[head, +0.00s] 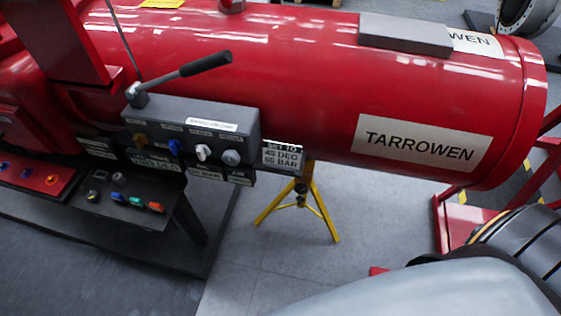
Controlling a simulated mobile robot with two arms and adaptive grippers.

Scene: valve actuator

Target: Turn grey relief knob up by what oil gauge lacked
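The grey knob (231,158) is the rightmost of a row on the front of a dark grey valve box (190,126) mounted on a red cylinder. Neither gripper is in view.
A black-handled lever (190,68) rises above the box. The red cylinder (310,70) is labelled TARROWEN. A yellow stand (300,203) is below. Grey floor (370,220) is open in front.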

